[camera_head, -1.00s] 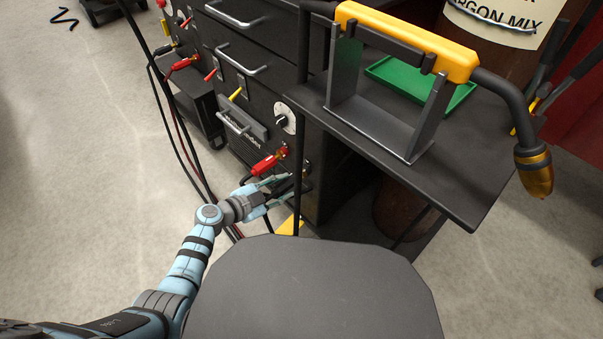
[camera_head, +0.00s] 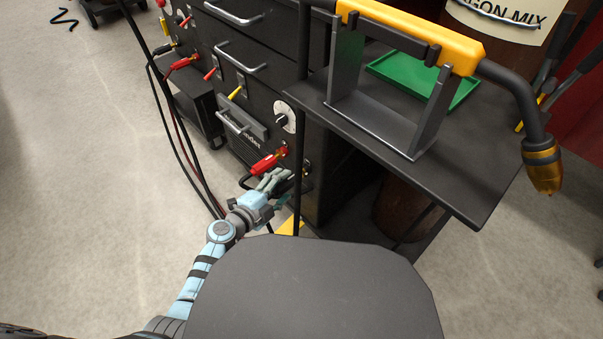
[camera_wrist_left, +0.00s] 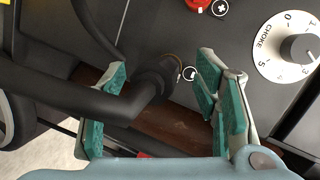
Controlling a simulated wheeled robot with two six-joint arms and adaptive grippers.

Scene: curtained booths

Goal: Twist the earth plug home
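The black earth plug (camera_wrist_left: 152,88) has an elbow shape and a thick black cable. In the left wrist view its end is at the panel beside a minus mark, with a thin brass-coloured ring at its edge. How far it is seated or turned cannot be told. My left gripper (camera_wrist_left: 166,66) is open, with one green-padded finger on each side of the plug and visible gaps. In the head view my left gripper (camera_head: 277,181) is at the lower front of the welder (camera_head: 238,120), mostly hiding the plug. My right gripper is not in view.
A red plug (camera_head: 268,162) sits just above my left gripper, by the plus mark. A choke dial (camera_wrist_left: 283,47) is to the right in the wrist view. A dark shelf (camera_head: 470,190) with a yellow torch (camera_head: 410,42) juts out on the right. Cables hang on the left.

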